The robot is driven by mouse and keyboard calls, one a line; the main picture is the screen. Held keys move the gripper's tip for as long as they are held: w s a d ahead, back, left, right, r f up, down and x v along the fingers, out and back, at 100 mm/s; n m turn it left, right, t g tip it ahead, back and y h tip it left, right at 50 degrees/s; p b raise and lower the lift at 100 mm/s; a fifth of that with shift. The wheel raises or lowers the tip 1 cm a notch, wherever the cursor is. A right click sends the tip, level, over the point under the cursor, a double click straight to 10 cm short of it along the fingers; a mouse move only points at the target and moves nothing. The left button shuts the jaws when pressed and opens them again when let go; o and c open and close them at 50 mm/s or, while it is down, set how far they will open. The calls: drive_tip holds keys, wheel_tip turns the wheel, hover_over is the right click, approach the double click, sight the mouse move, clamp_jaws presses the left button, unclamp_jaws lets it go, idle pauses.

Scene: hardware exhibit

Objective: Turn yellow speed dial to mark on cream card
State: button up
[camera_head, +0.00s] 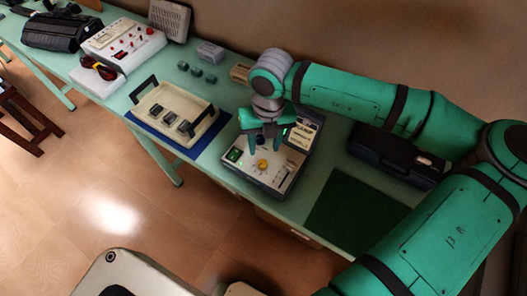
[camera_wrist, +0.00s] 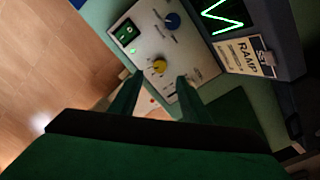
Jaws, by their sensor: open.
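The yellow dial (camera_head: 262,164) sits on the pale sloped panel of a control box (camera_head: 276,178) on the bench. In the wrist view the yellow dial (camera_wrist: 159,66) lies just beyond my fingertips, with a dark pointer line on it. My gripper (camera_head: 263,143) points down over the box, open and empty. In the wrist view its two green fingers (camera_wrist: 158,84) are apart and do not touch the dial. The cream card (camera_wrist: 243,57) is clipped beside the green-trace screen and reads "SET" and "RAMP"; its small drawing is too small to read.
A blue dial (camera_wrist: 172,20), a green-lit switch (camera_wrist: 128,33) and a screen (camera_wrist: 225,12) are on the same box. A black case (camera_head: 383,151) and a dark green mat (camera_head: 352,213) lie to the right.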

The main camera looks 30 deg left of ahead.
wheel_tip(320, 180, up, 2)
drive_tip(key=shift+r, duration=0.15)
idle(0.6)
